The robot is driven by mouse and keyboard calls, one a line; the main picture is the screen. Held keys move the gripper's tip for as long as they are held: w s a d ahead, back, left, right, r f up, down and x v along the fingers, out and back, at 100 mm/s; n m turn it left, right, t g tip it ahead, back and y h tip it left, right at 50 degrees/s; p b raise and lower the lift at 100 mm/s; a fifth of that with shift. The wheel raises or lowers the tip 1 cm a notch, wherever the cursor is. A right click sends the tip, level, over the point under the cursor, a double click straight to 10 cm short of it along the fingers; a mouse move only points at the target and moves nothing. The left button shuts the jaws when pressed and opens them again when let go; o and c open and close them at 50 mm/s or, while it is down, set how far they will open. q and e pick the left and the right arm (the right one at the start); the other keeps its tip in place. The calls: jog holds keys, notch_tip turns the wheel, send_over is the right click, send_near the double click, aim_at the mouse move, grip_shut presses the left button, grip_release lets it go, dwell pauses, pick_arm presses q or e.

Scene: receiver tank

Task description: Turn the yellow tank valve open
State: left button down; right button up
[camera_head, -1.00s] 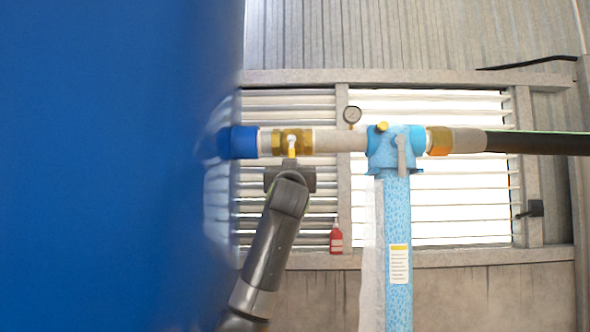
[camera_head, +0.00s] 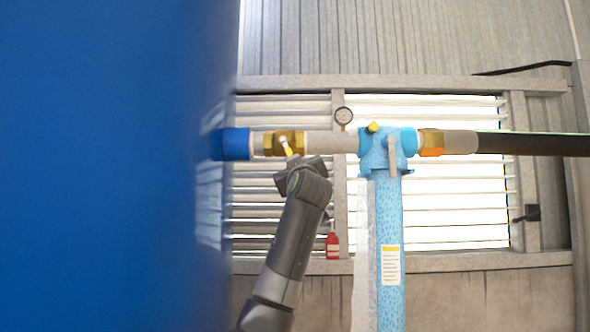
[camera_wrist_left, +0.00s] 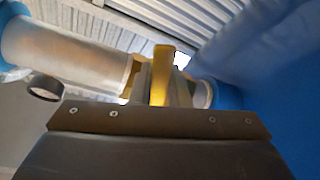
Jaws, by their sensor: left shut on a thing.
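The tank valve is a brass fitting (camera_head: 270,144) in the horizontal pipe, just right of the blue tank (camera_head: 110,160). Its small yellow handle (camera_head: 287,149) slants down to the right in the head view. My left gripper (camera_head: 290,159) comes up from below and is tilted at the handle. In the left wrist view the yellow handle (camera_wrist_left: 162,72) stands between the fingers of my left gripper (camera_wrist_left: 158,88), which is shut on it. The fingertips partly hide the valve body in that view. My right gripper is not in view.
A light blue filter housing (camera_head: 390,240) with a gauge (camera_head: 343,115) beside it stands right of the valve. A black hose (camera_head: 530,144) runs off to the right. A red bottle (camera_head: 332,245) stands on the ledge behind. The blue tank closes off the left side.

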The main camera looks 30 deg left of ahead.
pick_arm(q)
jog(key=shift+w+d+r+n+g, duration=0.15)
jog(key=shift+d+r+n+g, duration=0.2)
jog(key=shift+n, duration=0.45)
jog(key=shift+f, duration=0.1)
jog(key=c, duration=1.4)
grip_release()
jog(key=shift+w+d, duration=0.1)
jog(key=shift+b+v, duration=5.45)
jog(key=shift+v, duration=3.35)
